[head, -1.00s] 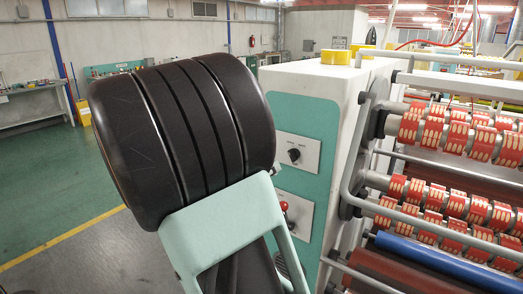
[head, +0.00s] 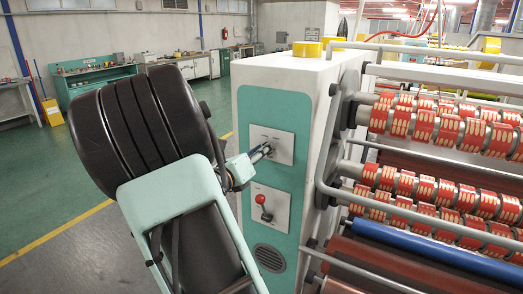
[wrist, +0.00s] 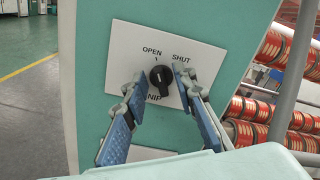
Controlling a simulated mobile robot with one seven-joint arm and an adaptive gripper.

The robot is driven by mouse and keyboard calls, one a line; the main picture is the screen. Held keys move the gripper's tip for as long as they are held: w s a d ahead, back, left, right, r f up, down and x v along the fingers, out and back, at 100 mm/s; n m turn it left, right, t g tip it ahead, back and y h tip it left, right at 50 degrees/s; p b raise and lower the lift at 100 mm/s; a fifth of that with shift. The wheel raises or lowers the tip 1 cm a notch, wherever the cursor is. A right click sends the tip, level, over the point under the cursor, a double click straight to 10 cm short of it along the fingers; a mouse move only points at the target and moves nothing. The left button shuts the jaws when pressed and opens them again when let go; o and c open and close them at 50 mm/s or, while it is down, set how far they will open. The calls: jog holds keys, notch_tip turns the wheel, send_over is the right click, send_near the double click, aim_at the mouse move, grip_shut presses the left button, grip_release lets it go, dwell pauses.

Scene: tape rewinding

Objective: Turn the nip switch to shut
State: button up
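The nip switch (wrist: 161,76) is a black round knob on a white plate (wrist: 205,87), centred in the wrist view. OPEN is printed at its upper left, SHUT at its upper right and NIP below. A pale mark on the knob points roughly upward; its exact setting is hard to tell. My gripper (wrist: 160,80) is open, with its blue-padded fingers on either side of the knob and gaps showing. In the head view my gripper (head: 264,153) reaches the upper plate (head: 284,138) and mostly hides the knob.
The teal machine panel (head: 262,108) faces me. Rollers with red-and-cream rings (head: 425,125) lie to the right. The floor (head: 30,190) at left is open.

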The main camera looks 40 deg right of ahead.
grip_shut()
